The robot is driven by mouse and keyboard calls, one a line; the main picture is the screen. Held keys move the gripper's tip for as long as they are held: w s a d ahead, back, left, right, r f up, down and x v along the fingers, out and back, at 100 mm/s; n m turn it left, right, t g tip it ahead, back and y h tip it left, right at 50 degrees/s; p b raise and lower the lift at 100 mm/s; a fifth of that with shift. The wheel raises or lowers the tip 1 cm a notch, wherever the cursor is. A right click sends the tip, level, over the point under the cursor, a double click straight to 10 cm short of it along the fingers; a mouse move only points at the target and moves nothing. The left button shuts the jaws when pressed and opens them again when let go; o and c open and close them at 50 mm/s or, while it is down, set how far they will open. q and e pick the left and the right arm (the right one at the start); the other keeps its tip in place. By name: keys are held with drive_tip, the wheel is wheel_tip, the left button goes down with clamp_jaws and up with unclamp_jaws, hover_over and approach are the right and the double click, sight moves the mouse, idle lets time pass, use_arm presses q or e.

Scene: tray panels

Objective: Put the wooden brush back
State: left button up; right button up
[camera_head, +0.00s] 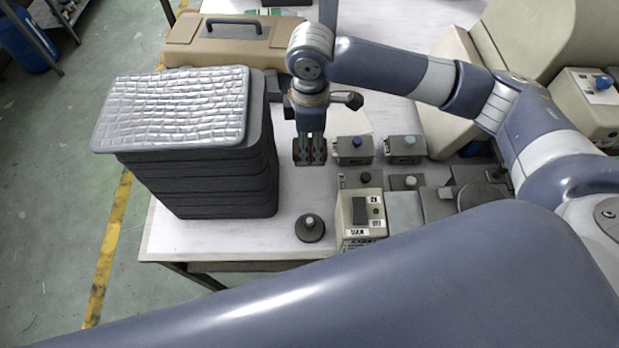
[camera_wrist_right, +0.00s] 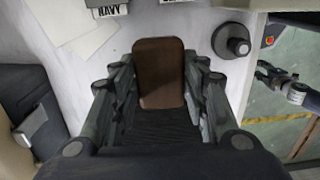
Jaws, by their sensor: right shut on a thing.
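The wooden brush (camera_wrist_right: 160,72) shows in the right wrist view as a brown block with rounded corners, between the fingers of my right gripper (camera_wrist_right: 160,95). The gripper is shut on it. In the head view my right gripper (camera_head: 310,152) points down over the white table, just right of the tall dark stack; the brush is hard to make out there. What seems to be my left gripper (camera_wrist_right: 275,75) shows small at the right of the right wrist view, beyond the table edge; its jaws are too small to read.
The dark stack with a silvery quilted top (camera_head: 175,105) stands left. A round knobbed piece (camera_head: 310,228) stands near the front edge. Small control boxes (camera_head: 353,150) and a switch box (camera_head: 361,213) stand right. A tan case (camera_head: 220,45) lies behind.

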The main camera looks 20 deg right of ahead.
sight(310, 158)
wheel_tip(310, 158, down, 6)
drive_tip(key=shift+r+p, duration=0.25)
drive_tip(key=shift+p, duration=0.1)
use_arm(q)
drive_tip(key=shift+a+r, duration=0.4)
drive_tip(key=shift+r, duration=0.2)
use_arm(e)
drive_tip(key=shift+f, duration=2.35)
drive_tip(key=o, duration=1)
drive_tip(key=shift+f, duration=0.1)
use_arm(q)
drive_tip(key=shift+f+b, duration=0.55)
drive_tip(key=shift+f, duration=0.2)
use_arm(e)
wheel_tip(310, 158, up, 12)
drive_tip(key=shift+r, duration=0.2)
